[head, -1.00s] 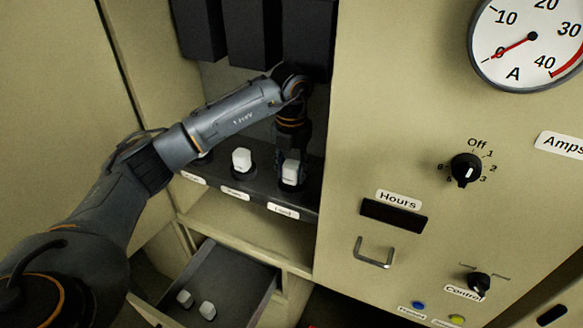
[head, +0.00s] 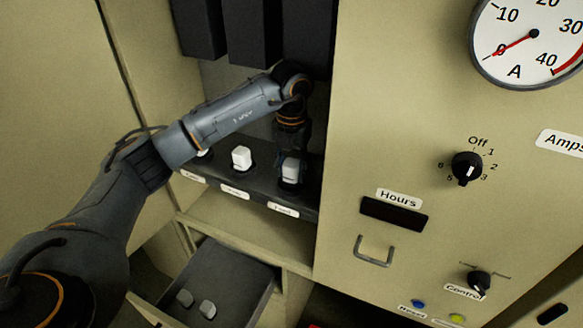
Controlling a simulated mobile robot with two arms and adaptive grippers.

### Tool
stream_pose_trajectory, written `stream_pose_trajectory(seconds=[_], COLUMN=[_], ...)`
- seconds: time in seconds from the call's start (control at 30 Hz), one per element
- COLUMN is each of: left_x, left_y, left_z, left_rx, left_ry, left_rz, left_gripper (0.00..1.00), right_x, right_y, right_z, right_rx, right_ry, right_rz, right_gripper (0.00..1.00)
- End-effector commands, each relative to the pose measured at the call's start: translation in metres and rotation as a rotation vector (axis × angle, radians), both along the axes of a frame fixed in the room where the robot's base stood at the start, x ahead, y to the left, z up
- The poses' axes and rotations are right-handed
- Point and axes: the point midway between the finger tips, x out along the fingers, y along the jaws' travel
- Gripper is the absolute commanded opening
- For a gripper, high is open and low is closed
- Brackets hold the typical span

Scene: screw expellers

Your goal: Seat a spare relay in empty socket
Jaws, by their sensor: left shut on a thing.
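My left gripper (head: 290,160) points down at the right-hand socket of the dark socket strip (head: 312,190) and is shut on a white relay (head: 289,172). The relay stands upright at that socket; I cannot tell whether it is fully seated. A second white relay (head: 241,158) stands upright in the middle socket. A third white relay (head: 204,153) shows partly behind my left arm at the left socket. Two spare relays (head: 185,298) (head: 207,309) lie in the open grey drawer below. My right gripper is not in view.
Dark boxes (head: 250,30) hang above the strip. The cabinet panel (head: 345,120) stands close to the right of my gripper, with a gauge (head: 530,38), knob (head: 467,168) and handle (head: 374,252). The open drawer (head: 235,265) juts out below a clear shelf (head: 240,228).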

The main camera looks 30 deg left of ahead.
Motion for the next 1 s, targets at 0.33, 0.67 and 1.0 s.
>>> stream_pose_trajectory(seconds=[0.33, 0.67, 1.0], left_x=[0.0, 0.0, 0.0], left_y=[0.0, 0.0, 0.0], left_z=[-0.002, -0.009, -0.012], left_rx=[0.0, 0.0, 0.0], left_ry=[0.0, 0.0, -0.001], left_rz=[0.001, 0.001, 0.001], left_gripper=[0.05, 0.05, 0.47], right_x=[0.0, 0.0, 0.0], right_y=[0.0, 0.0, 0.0], right_z=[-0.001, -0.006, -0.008], right_rx=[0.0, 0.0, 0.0], right_ry=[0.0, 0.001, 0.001], right_rz=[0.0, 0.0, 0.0], right_gripper=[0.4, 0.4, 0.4])
